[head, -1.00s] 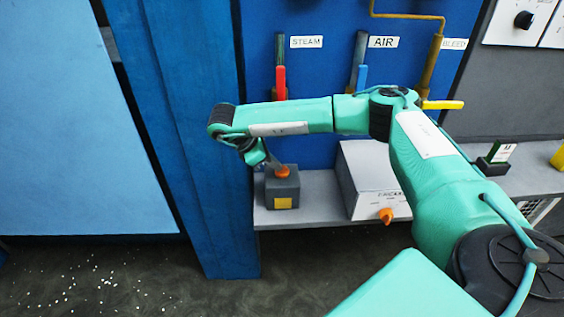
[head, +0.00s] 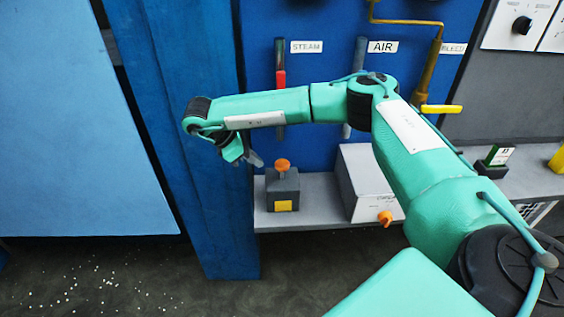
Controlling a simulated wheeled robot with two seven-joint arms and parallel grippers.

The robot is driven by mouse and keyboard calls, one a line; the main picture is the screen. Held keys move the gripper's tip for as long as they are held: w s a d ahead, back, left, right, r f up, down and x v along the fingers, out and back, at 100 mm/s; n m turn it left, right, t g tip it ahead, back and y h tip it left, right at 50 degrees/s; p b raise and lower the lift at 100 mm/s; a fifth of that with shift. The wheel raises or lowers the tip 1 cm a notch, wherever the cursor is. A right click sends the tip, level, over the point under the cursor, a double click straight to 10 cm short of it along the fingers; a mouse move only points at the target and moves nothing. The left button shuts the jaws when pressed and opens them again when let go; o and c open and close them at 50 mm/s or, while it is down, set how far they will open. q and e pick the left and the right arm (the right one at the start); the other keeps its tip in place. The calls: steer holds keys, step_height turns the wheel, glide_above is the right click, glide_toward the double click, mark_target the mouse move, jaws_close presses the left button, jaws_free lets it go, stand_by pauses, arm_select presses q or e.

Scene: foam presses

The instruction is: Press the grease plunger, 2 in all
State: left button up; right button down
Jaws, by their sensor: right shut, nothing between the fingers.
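A plunger with an orange round cap (head: 283,165) stands upright on a short stem on a dark grey box (head: 283,188) with a yellow label. I take it for the grease plunger; no name on it can be read. The box sits at the left end of the grey shelf. My right gripper (head: 254,159) is shut and empty. It hangs to the left of the cap, at about its height in the picture and apart from it. The wrist partly hides the gripper. My left gripper is not in view.
A white box (head: 366,178) with an orange knob (head: 385,217) stands to the right on the shelf (head: 318,190). A blue post (head: 205,200) stands at left.

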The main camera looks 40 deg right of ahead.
steer(key=v, duration=1)
steer(key=shift+b, duration=0.35)
